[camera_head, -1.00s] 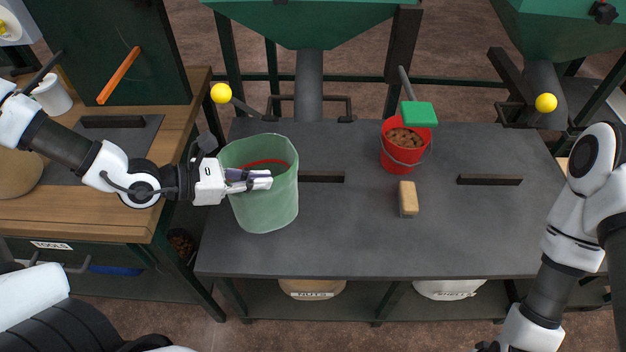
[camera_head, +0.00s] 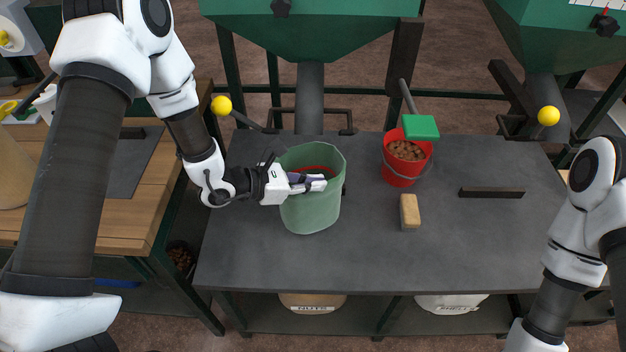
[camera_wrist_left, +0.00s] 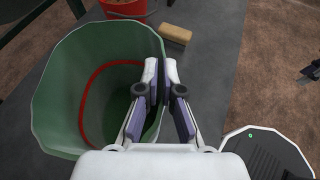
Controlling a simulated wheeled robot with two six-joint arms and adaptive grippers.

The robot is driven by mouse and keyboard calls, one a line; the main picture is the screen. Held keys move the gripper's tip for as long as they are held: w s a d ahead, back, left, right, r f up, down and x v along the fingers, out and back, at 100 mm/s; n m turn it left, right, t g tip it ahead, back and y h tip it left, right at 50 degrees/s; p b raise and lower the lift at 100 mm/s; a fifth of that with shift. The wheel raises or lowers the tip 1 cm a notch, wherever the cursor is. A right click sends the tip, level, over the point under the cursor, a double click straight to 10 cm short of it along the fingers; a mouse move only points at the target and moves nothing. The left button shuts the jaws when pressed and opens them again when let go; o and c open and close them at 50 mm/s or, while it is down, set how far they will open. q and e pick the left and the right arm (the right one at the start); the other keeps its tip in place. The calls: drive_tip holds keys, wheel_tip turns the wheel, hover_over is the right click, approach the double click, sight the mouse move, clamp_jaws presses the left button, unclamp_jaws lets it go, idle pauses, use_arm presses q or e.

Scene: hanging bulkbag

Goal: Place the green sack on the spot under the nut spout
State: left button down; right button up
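The green sack (camera_head: 312,208) stands upright and open-topped on the grey table, left of its middle, with a red band inside. It also shows in the left wrist view (camera_wrist_left: 60,95). My left gripper (camera_head: 318,184) is shut on the sack's rim, with its fingers (camera_wrist_left: 161,72) on either side of the wall. The grey nut spout (camera_head: 310,95) hangs from the green hopper just behind the sack. The spot itself cannot be made out. A dark piece at the right edge of the left wrist view looks like my right gripper (camera_wrist_left: 310,72); its opening is unclear.
A red bucket (camera_head: 400,172) of nuts with a green-headed tool (camera_head: 421,127) stands right of the sack. A brush (camera_head: 410,211) and a black bar (camera_head: 491,193) lie farther right. The front of the table is clear. A wooden bench (camera_head: 140,210) adjoins on the left.

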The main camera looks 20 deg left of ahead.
use_arm(q)
drive_tip(key=shift+d+f, duration=0.1)
drive_tip(key=c, duration=1.3)
unclamp_jaws()
drive_tip(key=shift+r, duration=0.35)
drive_tip(key=shift+p+v, duration=0.7)
drive_tip(key=shift+v, duration=5.35)
drive_tip(key=shift+f, duration=0.1)
